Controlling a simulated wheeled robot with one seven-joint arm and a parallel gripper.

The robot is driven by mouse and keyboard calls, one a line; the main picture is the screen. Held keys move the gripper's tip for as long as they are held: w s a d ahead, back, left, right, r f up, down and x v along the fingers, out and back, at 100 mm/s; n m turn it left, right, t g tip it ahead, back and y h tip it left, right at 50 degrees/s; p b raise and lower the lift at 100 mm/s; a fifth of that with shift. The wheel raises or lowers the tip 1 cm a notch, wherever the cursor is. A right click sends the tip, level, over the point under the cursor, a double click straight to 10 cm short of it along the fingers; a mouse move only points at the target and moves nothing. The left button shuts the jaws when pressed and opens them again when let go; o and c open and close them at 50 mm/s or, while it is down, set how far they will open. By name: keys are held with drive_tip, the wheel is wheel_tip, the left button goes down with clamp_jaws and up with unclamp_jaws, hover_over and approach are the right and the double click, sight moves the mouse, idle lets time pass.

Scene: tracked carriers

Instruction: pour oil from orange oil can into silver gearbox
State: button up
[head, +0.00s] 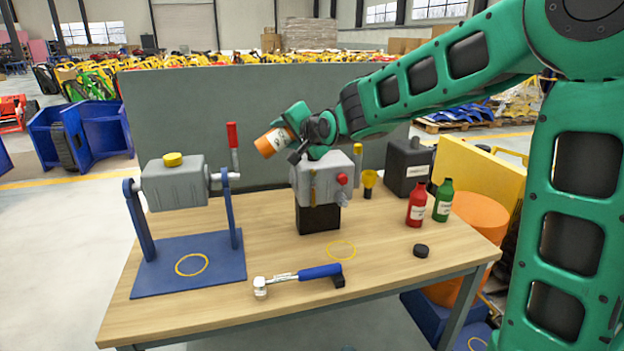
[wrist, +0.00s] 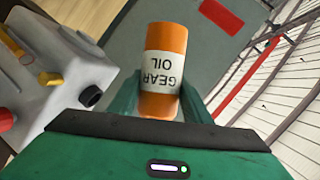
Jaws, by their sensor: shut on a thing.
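The orange oil can (head: 266,148), with a white label, is held tilted far over above the table. In the wrist view the can (wrist: 164,38) shows its "GEAR OIL" label. My gripper (head: 286,132) is shut on it, and its fingers (wrist: 160,95) stand on both sides of the can. A silver-grey gearbox (head: 307,178) on a black block, with a red knob, is just below my gripper and partly hidden by it. It also shows at the left of the wrist view (wrist: 60,75). I see no oil flowing.
A second grey housing (head: 172,188) with a yellow cap hangs on a blue stand (head: 215,262) at left.

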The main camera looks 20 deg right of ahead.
drive_tip(key=shift+w+d+f, duration=0.15)
drive_tip(key=shift+f, duration=0.05)
drive_tip(key=shift+d+r+n+h+b, duration=0.25)
drive_tip(key=shift+r+n+h+b, duration=0.3)
drive_tip(key=shift+n, duration=0.25)
drive_tip(key=shift+d+r+n+g+h+b, duration=0.2)
drive_tip(key=shift+n+g+h+b, duration=0.1)
drive_tip(key=shift+n+h+b, duration=0.35)
drive_tip(key=shift+a+r+n+h+b, duration=0.15)
drive_tip(key=shift+a+n+h+b, duration=0.3)
drive_tip(key=shift+n+h+b, duration=0.25)
drive_tip(key=shift+w+a+n+h+b, duration=0.1)
drive_tip(key=shift+a+n+h+b, duration=0.25)
drive_tip(key=shift+n+b, duration=0.5)
drive_tip(key=shift+a+f+n+h+b, duration=0.15)
drive_tip(key=shift+f+n+h+b, duration=0.1)
drive_tip(key=shift+n+h+b, duration=0.6)
